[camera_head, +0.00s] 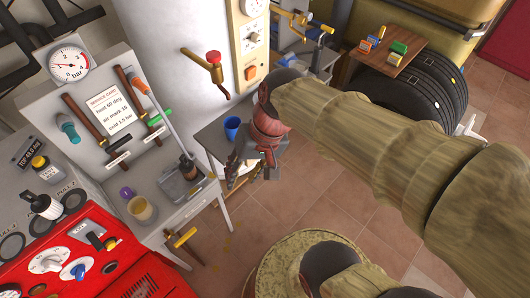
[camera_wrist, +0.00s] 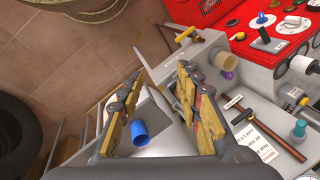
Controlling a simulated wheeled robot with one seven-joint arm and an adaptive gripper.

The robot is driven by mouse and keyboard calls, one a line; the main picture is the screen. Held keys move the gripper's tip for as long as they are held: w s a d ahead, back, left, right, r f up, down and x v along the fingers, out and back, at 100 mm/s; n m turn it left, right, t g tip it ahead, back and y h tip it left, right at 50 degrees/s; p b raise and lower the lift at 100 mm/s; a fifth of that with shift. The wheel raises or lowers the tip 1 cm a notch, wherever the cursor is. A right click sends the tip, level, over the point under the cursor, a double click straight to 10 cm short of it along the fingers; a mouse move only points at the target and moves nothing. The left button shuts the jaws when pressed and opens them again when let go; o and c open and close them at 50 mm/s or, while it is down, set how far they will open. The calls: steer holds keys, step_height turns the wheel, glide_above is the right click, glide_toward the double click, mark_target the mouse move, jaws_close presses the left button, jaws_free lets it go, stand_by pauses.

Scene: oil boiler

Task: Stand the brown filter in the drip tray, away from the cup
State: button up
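My gripper (camera_head: 252,168) points down beside the grey bench, over a small low table. In the wrist view its two wood-coloured fingers stand wide apart, with nothing held between them (camera_wrist: 160,76). A blue cup (camera_head: 232,127) stands on the small table just left of my gripper. In the wrist view the cup (camera_wrist: 139,132) shows below, between the fingers. A grey tray-like box (camera_head: 173,188), which looks like the drip tray, sits on the bench to the left. I cannot confirm either identity.
A tool panel with a gauge (camera_head: 69,65) rises behind. A red machine (camera_head: 95,255) fills the lower left. Tiled floor (camera_head: 215,255) is open before the bench.

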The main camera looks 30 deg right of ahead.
steer(key=s+d+r+n+t+h, duration=0.1)
steer(key=d+r+n+t+h, duration=0.2)
steer(key=d+r, duration=0.2)
steer(key=shift+d+r+t, duration=0.2)
steer(key=shift+r+t, duration=0.2)
steer(key=shift+r, duration=0.25)
steer(key=shift+s+a, duration=0.1)
steer(key=shift+c, duration=0.6)
